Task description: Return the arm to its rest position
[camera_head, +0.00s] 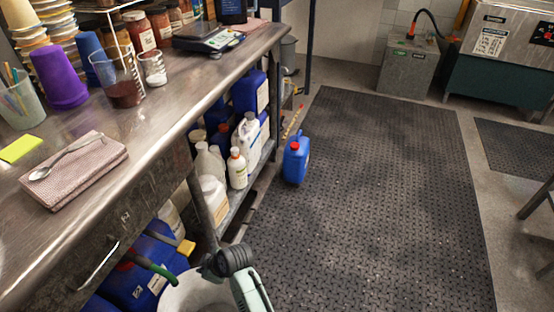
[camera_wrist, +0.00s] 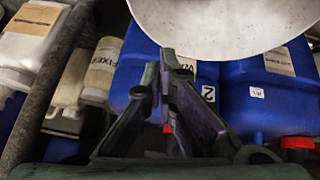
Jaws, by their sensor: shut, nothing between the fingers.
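My gripper (camera_wrist: 172,74) shows in the wrist view, with its dark fingers drawn together and nothing between them. It points toward blue jugs (camera_wrist: 262,98) under the bench, one of them marked with a 2. I cannot tell whether the fingertips touch a jug. In the head view, pale and dark parts at the bottom edge look like my arm, low beside the bench; the fingers cannot be made out there.
A steel bench (camera_head: 150,140) runs along the left, with jars, cups and a scale on top. White bottles (camera_head: 238,168) and blue jugs fill its lower shelf. A blue container (camera_head: 296,160) stands on the black mat (camera_head: 385,200). The mat's middle is clear.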

